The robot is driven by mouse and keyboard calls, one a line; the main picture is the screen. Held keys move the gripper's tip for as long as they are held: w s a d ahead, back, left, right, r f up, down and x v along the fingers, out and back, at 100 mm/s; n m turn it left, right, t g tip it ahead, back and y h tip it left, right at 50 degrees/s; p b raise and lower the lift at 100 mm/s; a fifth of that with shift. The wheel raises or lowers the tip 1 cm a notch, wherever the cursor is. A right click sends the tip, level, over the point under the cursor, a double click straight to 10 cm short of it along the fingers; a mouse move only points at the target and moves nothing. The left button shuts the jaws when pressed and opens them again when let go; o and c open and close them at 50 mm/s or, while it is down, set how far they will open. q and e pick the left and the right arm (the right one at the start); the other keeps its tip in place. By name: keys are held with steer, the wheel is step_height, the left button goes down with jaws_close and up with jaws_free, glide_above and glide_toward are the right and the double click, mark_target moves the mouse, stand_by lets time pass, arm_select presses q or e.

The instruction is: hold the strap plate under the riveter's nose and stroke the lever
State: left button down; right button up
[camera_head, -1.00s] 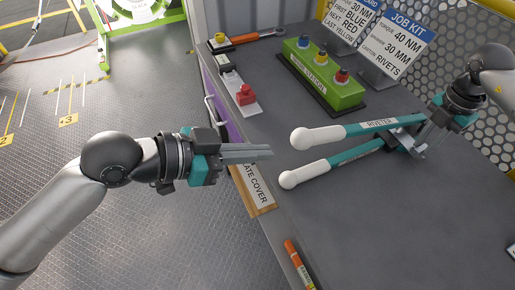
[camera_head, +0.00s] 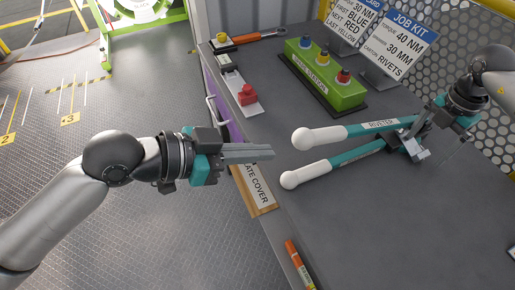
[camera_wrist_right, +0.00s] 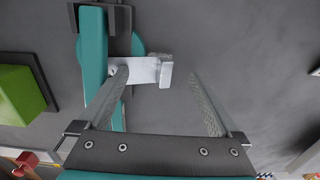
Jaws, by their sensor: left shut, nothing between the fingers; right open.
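The riveter (camera_head: 352,157) lies on the bench, its two teal handles with white grips pointing left. Its head end is at the right, beside a small silvery metal plate with a bent end (camera_head: 416,151); this looks like the strap plate. In the right wrist view the plate (camera_wrist_right: 147,70) lies across the teal part of the riveter (camera_wrist_right: 95,57). Whether it is seated under the nose is unclear. My right gripper (camera_wrist_right: 158,80) is open, its fingers spread near the plate. My left gripper (camera_head: 272,152) is shut and empty, its fingertips left of the white grips.
A green button station (camera_head: 325,77) and sign stands (camera_head: 400,42) stand behind the riveter. A red-button box (camera_head: 246,95), an orange-handled tool (camera_head: 260,36) and an orange marker (camera_head: 298,262) lie along the left edge.

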steer(key=shift+r, duration=0.1)
step_height(320, 180, up, 9)
steer(key=p, duration=0.8)
stand_by(0.4)
step_height(320, 180, up, 15)
steer(key=shift+p, duration=0.35)
stand_by(0.5)
